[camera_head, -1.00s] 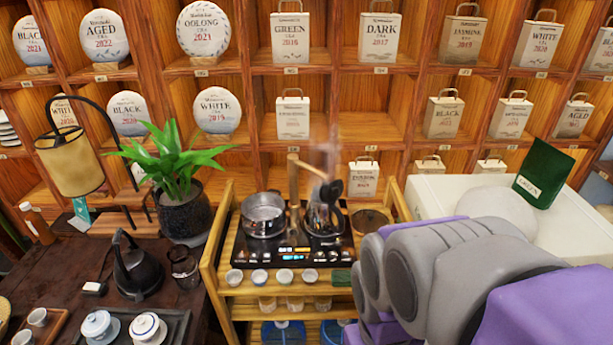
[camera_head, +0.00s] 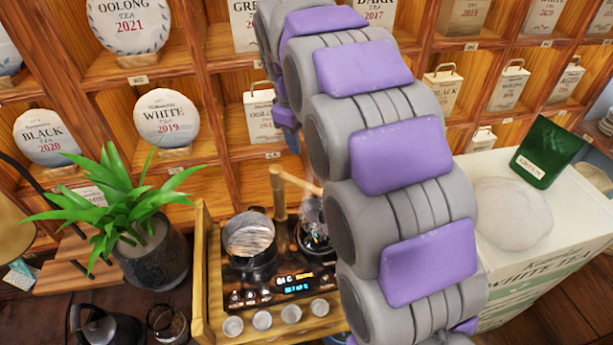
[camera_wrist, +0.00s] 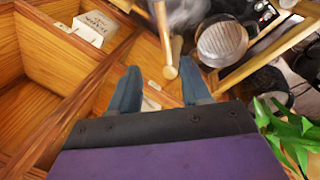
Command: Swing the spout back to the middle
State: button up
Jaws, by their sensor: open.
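The pale wooden spout (camera_head: 298,181) tops an upright post (camera_head: 279,203) behind the cooktop. In the head view it points right, toward the vessel on the right burner (camera_head: 313,238), which my arm partly covers. In the wrist view the spout (camera_wrist: 162,28) lies ahead of the fingers, with a round wooden end between and just beyond the tips. My gripper (camera_wrist: 158,73) is open and empty. Its tip shows small above the spout in the head view (camera_head: 292,142). I cannot tell whether a finger touches the wood.
A metal pot (camera_head: 249,238) sits on the left of the black cooktop (camera_head: 243,294). Several small cups (camera_head: 262,320) line the front edge. A potted plant (camera_head: 150,258) stands to the left. Wooden shelves (camera_head: 221,69) with tea cakes and bags rise close behind. Steam rises near the spout.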

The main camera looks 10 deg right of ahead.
jog(key=b, duration=0.2)
send_near(303, 183)
jog(key=f, duration=0.2)
jog(key=d+f+b, duration=0.1)
jog(key=f, duration=0.2)
jog(key=w+f, duration=0.1)
jog(key=f, duration=0.1)
jog(key=shift+w+d+f+b, duration=0.1)
jog(key=shift+d+f+b, duration=0.1)
jog(key=shift+f+b, duration=0.2)
jog(key=shift+a+f, duration=0.35)
jog(key=shift+f, duration=0.05)
jog(key=shift+d, duration=0.6)
jog(key=shift+c, duration=1.2)
jog(key=shift+a, duration=0.25)
grip_shut()
